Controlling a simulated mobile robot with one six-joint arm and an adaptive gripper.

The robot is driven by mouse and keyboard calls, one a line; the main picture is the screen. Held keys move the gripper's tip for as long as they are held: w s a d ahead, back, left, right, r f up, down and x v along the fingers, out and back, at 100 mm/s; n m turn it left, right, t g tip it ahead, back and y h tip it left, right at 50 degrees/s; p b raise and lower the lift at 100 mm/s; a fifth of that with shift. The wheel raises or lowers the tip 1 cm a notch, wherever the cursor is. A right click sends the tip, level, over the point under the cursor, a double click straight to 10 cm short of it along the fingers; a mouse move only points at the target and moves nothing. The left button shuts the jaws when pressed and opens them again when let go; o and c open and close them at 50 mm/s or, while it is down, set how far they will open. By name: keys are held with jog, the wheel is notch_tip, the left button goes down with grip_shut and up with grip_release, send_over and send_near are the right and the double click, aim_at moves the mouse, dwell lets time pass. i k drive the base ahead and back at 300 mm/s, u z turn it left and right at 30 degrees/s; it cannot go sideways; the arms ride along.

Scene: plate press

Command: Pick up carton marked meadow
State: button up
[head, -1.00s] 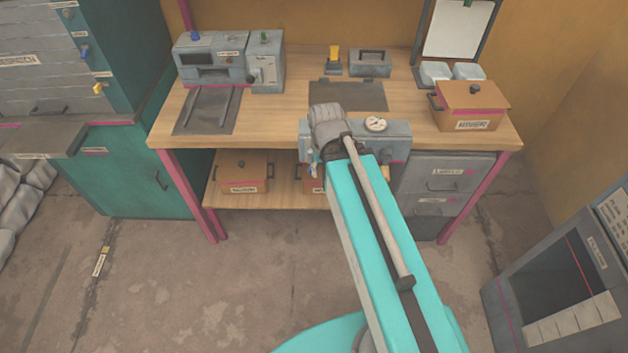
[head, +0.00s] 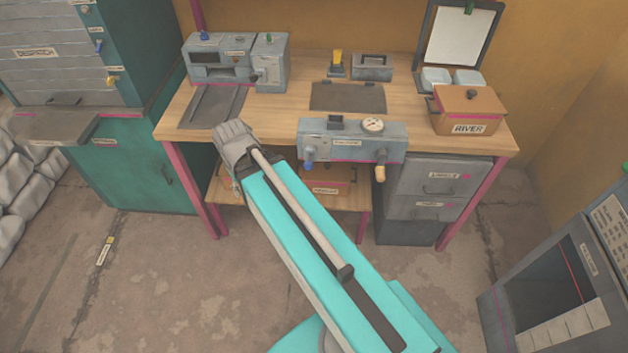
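An orange-brown carton (head: 326,190) sits on the lower shelf, its top partly covered by the gauge unit above. Its label is too small to read surely. A second shelf carton stands further left, mostly hidden behind my arm. A carton on the bench top at the right (head: 468,112) reads RIVER. I cannot tell which shelf carton is marked meadow. My arm reaches up to the bench's front left, its grey joint in front of the lower shelf.
The wooden bench (head: 285,105) carries a grey machine (head: 235,62) at the left. A grey gauge unit (head: 350,142) hangs at its front edge. Grey drawers (head: 425,190) stand below right. A teal cabinet (head: 135,175) stands left, a dark machine (head: 550,280) right. The floor between is clear.

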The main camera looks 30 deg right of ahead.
aim_at(319, 187)
jog(key=u, duration=0.45)
jog(key=k, duration=1)
jog(key=z, duration=1.15)
jog(key=i, duration=0.9)
